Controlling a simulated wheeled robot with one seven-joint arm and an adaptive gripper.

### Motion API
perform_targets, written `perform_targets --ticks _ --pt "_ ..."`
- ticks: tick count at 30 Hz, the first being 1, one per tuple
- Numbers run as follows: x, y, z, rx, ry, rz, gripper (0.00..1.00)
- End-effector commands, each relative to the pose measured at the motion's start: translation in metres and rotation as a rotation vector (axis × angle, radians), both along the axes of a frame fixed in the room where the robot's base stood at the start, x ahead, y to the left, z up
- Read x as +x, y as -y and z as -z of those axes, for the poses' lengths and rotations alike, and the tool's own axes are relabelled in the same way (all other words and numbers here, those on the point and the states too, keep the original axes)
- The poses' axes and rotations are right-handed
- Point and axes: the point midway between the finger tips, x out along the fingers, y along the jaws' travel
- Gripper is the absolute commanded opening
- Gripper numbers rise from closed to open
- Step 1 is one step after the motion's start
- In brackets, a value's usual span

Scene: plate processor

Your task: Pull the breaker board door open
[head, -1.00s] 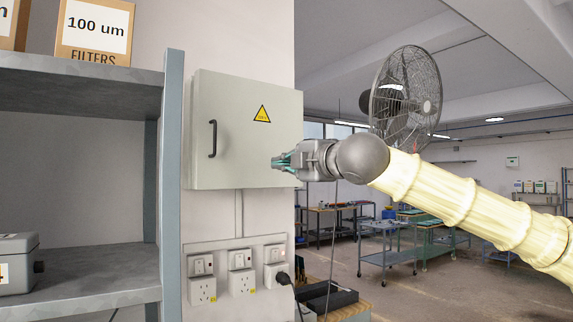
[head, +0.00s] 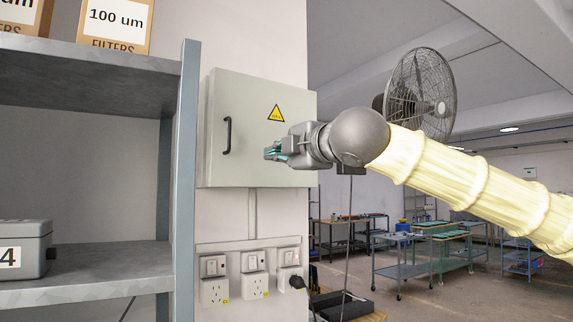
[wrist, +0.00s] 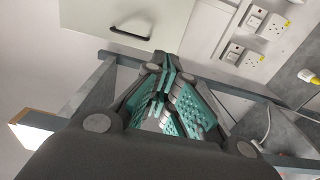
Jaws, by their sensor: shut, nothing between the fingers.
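The breaker board door (head: 262,155) is the pale grey-green front of a wall box, with a yellow warning triangle. It looks closed in the head view. Its dark handle (head: 227,135) stands upright near the door's left edge. My gripper (head: 268,152) is in front of the door, to the right of the handle and apart from it, with its teal fingers pointing left. In the wrist view the gripper (wrist: 165,75) is shut and empty. There the door (wrist: 95,15) and the handle (wrist: 130,34) show beyond the fingertips, at upper left.
A grey metal shelf unit (head: 185,200) stands close left of the box, with filter cartons (head: 115,22) on top and a grey case (head: 22,248) on a lower shelf. Sockets (head: 250,275) sit below the box. A fan (head: 420,95) is behind my arm.

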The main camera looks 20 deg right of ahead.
Motion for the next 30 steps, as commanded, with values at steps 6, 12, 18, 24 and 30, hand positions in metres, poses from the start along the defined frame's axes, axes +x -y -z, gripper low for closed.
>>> perform_targets --ticks 6,12,18,24,30 --pt "-0.013 -0.009 -0.001 -0.005 0.003 -0.001 0.15" --pt "0.001 -0.023 -0.006 -0.137 0.021 -0.039 0.3" --pt "0.033 -0.045 -0.012 -0.412 0.087 -0.118 0.3" --pt "0.063 -0.058 -0.02 -0.68 0.186 -0.185 0.3" --pt "0.092 -0.06 -0.035 -0.934 0.31 -0.224 0.3"
